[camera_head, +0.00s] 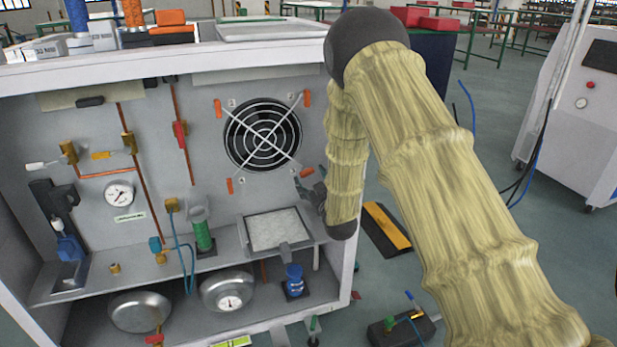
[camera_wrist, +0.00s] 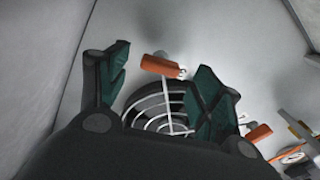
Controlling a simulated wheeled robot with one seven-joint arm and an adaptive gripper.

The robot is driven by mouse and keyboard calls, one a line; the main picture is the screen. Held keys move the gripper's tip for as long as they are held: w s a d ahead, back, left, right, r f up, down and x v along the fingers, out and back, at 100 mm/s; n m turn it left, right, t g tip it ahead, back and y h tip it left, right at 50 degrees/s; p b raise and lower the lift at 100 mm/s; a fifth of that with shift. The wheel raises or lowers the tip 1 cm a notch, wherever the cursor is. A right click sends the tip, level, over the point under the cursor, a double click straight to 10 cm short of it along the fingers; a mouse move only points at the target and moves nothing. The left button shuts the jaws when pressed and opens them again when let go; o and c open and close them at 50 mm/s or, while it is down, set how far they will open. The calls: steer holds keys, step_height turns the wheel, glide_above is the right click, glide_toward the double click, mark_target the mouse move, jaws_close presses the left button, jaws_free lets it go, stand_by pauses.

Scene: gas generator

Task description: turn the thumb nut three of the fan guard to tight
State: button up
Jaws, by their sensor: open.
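The fan guard (camera_head: 262,134), a round wire grille over a dark fan, is on the back panel of the cabinet. Orange thumb nuts sit around it: upper left (camera_head: 218,108), upper right (camera_head: 306,99), lower left (camera_head: 229,185) and lower right (camera_head: 307,172). My gripper (camera_head: 304,184) is close to the lower right nut. In the wrist view my gripper (camera_wrist: 160,72) is open, with an orange nut (camera_wrist: 161,65) showing between its two dark green fingers; contact is not visible. Another orange nut (camera_wrist: 258,132) is right of the right finger. The grille (camera_wrist: 158,104) is partly hidden by my gripper. No number marks show.
A framed white filter (camera_head: 274,229) lies on the shelf below the fan. A green cylinder (camera_head: 203,232), copper pipes and a pressure gauge (camera_head: 119,194) are to the left. The cabinet's right wall (camera_head: 347,262) is close beside my arm.

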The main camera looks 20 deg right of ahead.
mark_target(308, 174)
steer(key=shift+w, duration=1.75)
steer(key=c, duration=1)
